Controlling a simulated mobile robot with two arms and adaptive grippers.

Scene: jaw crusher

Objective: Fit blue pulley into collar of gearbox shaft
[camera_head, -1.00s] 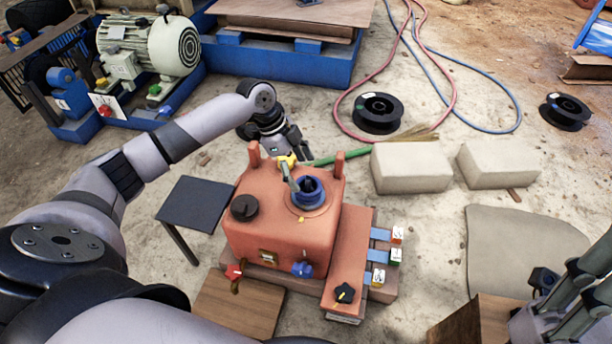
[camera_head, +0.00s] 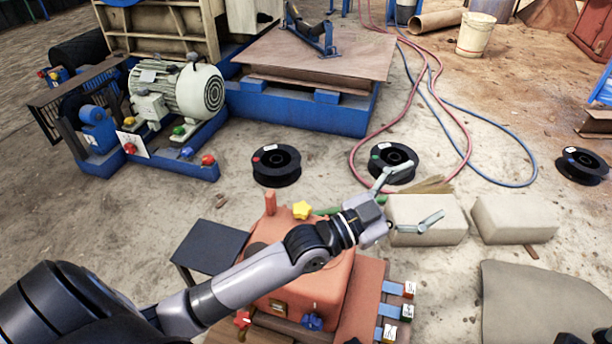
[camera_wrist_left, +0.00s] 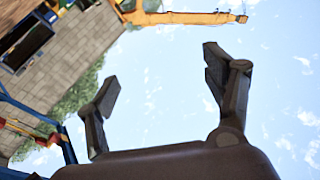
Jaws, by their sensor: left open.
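The orange-red gearbox (camera_head: 338,297) stands at the lower middle of the head view, partly covered by my left arm. The blue pulley and the shaft collar do not show now; my arm crosses in front of the gearbox top. My left gripper (camera_head: 410,198) is open and empty, its fingers spread wide, above and to the right of the gearbox in the picture. In the left wrist view the open fingers (camera_wrist_left: 160,80) have only sky between them.
Two pale blocks (camera_head: 425,216) (camera_head: 515,218) lie right of the gearbox. Black spools (camera_head: 276,165) (camera_head: 580,165) and red and blue hoses lie on the ground. A dark small table (camera_head: 210,246) stands left of the gearbox. A motor (camera_head: 178,90) on a blue frame stands behind.

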